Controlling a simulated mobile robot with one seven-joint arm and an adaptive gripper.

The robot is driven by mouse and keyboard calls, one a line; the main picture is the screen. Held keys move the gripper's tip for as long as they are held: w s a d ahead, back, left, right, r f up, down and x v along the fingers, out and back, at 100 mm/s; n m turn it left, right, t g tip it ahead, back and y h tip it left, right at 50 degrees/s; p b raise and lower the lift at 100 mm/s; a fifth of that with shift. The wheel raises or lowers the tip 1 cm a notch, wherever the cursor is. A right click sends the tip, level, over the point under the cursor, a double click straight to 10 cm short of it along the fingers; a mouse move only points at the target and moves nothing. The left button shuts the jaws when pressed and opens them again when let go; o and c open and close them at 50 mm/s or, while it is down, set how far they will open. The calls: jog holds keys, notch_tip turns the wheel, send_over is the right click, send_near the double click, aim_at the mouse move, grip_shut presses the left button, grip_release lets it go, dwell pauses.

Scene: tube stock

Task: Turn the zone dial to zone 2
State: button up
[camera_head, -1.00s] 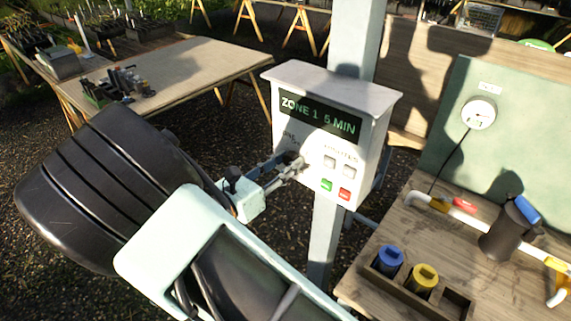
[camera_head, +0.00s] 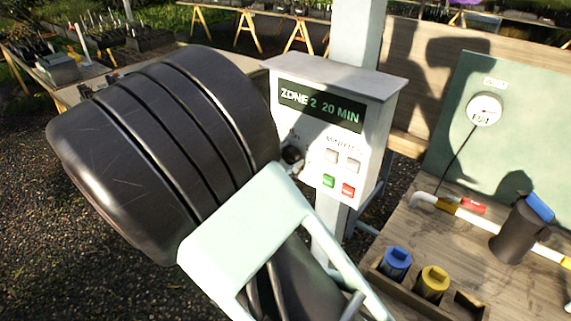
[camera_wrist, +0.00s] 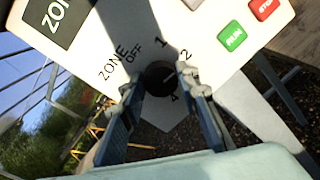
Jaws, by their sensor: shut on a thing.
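The zone dial (camera_wrist: 160,78) is a dark round knob on the front of the white control box (camera_head: 375,82). In the wrist view my gripper (camera_wrist: 157,82) is shut on the dial, one finger on each side. A pale line on the dial appears to point toward the printed 2 (camera_wrist: 186,55). The 1, OFF and 4 marks also show. In the head view the display (camera_head: 320,105) reads "ZONE 2 20 MIN", and my arm hides most of the gripper; the dial (camera_head: 292,155) is partly seen.
A green button (camera_head: 328,181) and a red button (camera_head: 348,190) sit below two grey buttons on the box. To the right, a wooden bench (camera_head: 445,235) carries pipes, a dark canister (camera_head: 518,232) and blue and yellow caps in a holder.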

jog(key=shift+m, duration=0.3)
jog(key=o, duration=1.2)
jog(key=shift+c, duration=0.2)
jog(key=v, duration=1.2)
jog(key=shift+r, duration=0.1)
